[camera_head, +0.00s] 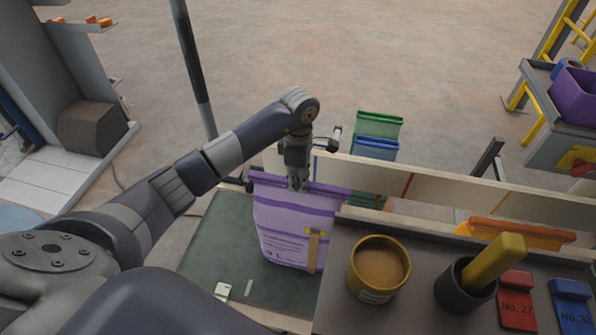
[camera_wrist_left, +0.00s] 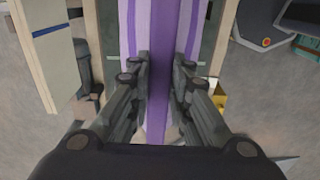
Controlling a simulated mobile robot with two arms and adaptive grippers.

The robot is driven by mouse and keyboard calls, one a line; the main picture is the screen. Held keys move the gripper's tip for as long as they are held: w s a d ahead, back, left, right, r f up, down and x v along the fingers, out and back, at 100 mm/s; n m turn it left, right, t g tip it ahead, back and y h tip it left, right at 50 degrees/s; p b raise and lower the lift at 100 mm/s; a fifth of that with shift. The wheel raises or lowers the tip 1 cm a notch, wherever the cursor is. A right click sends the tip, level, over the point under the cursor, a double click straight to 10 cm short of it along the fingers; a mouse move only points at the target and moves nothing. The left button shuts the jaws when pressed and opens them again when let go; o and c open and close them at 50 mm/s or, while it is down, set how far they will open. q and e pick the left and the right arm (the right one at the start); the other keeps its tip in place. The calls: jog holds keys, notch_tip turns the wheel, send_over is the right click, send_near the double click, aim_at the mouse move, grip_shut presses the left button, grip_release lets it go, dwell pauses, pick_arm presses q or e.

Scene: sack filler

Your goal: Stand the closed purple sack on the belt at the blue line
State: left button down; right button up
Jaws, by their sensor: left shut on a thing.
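The purple sack (camera_head: 285,228), with lilac bands, a folded top and a yellow tag, is upright over the dark green belt (camera_head: 215,245). I cannot tell whether its base touches the belt. My left gripper (camera_head: 298,187) is shut on the sack's top fold from above. In the left wrist view, the fingers (camera_wrist_left: 161,75) pinch the purple sack (camera_wrist_left: 163,35) from both sides. The blue line (camera_head: 315,166) is on the pale board behind the sack, just right of the gripper; it also shows in the left wrist view (camera_wrist_left: 47,31). My right gripper is not in view.
A dark counter at right holds a tan-filled tub (camera_head: 378,268), a dark cup (camera_head: 466,288) with a yellow scoop, and red (camera_head: 517,300) and blue (camera_head: 572,305) tags. Green (camera_head: 378,123) and blue (camera_head: 376,147) sacks stand behind the board. Belt left of the sack is mostly clear.

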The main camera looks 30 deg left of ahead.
pick_arm(q)
jog(key=shift+w+f, duration=0.1)
jog(key=shift+f, duration=0.45)
jog(key=c, duration=1.5)
grip_release()
jog(key=shift+f, duration=0.1)
notch_tip(320, 180, up, 12)
jog(key=b, duration=0.3)
jog(key=shift+b, duration=0.4)
